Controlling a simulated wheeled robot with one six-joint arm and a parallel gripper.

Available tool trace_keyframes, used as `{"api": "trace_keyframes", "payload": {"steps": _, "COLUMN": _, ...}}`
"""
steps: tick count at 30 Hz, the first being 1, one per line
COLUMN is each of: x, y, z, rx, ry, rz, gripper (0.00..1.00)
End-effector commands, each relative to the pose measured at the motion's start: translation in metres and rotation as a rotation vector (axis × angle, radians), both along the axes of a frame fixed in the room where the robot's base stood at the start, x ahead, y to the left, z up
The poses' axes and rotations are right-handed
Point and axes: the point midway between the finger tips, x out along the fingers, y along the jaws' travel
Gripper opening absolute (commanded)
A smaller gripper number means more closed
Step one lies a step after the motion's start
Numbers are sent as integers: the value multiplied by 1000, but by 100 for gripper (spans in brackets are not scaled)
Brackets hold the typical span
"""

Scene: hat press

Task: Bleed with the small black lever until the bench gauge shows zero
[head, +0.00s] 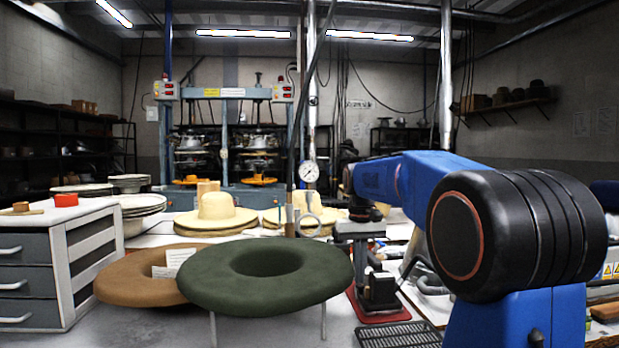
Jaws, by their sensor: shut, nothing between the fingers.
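The bench gauge (309,172) is a round white dial on a dark stem, facing me behind the green felt piece; its needle is too small to read. My arm reaches in from the right, and its dark wrist (364,209) hangs at the middle of the bench. Below it, my gripper (361,265) points down, shut and empty. It is above or beside a small black unit (380,290) on a red base (384,317). I cannot make out the small black lever clearly, nor whether the fingers touch anything.
A green felt hat form (215,290) and a brown one (125,283) fill the near bench. Straw hats (215,208) lie behind them. A grey drawer cabinet (30,278) stands left. A black grate (398,335) lies in front of the red base. The hat press (225,150) stands at the back.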

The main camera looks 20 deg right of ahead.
Motion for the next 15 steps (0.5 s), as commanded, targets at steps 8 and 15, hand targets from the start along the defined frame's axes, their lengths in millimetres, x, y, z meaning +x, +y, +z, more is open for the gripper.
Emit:
{"api": "trace_keyframes", "payload": {"steps": 8, "x": 0, "y": 0, "z": -5, "rx": 0, "ry": 0, "rz": 0, "gripper": 0}}
{"api": "trace_keyframes", "payload": {"steps": 15, "x": 0, "y": 0, "z": -9, "rx": 0, "ry": 1, "rz": 0, "gripper": 0}}
